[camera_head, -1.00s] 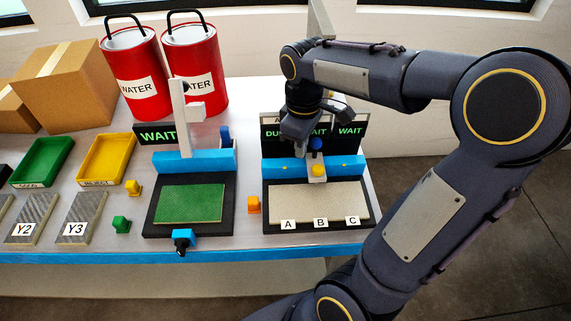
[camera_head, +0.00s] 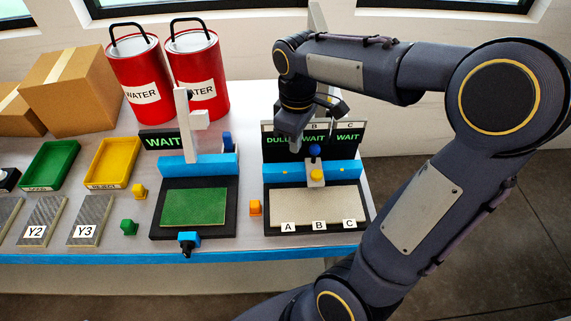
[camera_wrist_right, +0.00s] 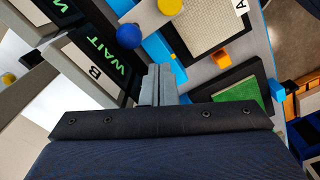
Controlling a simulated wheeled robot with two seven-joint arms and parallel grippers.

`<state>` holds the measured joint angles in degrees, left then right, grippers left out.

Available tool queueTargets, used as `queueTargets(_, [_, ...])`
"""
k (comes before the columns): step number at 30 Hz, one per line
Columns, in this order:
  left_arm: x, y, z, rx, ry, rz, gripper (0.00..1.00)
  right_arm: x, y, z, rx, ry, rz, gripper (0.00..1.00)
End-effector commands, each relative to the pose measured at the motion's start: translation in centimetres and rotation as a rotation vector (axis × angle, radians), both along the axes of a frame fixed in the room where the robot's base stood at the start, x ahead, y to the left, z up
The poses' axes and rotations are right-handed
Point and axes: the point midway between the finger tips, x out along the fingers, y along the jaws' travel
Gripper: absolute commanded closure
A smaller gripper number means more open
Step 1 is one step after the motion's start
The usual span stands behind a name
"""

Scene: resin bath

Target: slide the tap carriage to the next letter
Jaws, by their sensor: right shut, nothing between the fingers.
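The tap carriage (camera_head: 315,178) is a small pale block with a yellow button and a blue ball knob (camera_head: 314,150). It sits on the blue rail (camera_head: 346,168) of the right station, in line with letter B (camera_head: 319,225), between A (camera_head: 289,227) and C (camera_head: 349,224). My right gripper (camera_head: 295,147) is shut and empty, just left of the knob. In the right wrist view its fingertips (camera_wrist_right: 160,72) point near the blue knob (camera_wrist_right: 129,36), with a visible gap. My left gripper is not in view.
A dark display (camera_head: 284,154) behind the rail reads DULL, WAIT, WAIT. A second station (camera_head: 169,232) with a green plate stands to the left. An orange block (camera_head: 255,208) lies between the stations. Red water cans (camera_head: 136,72) stand behind.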

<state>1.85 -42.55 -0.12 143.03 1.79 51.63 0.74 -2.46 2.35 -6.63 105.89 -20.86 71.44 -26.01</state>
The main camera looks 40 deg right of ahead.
Motion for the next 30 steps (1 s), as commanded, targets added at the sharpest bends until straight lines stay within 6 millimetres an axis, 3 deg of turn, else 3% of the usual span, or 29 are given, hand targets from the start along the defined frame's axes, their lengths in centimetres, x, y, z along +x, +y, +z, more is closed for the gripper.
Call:
queueTargets(18, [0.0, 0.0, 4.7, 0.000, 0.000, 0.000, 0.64, 0.0, 0.0, 5.2, 0.000, 0.000, 0.000, 1.00])
queueTargets(30, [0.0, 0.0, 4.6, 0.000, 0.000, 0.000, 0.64, 0.0, 0.0, 5.2, 0.000, 0.000, 0.000, 1.00])
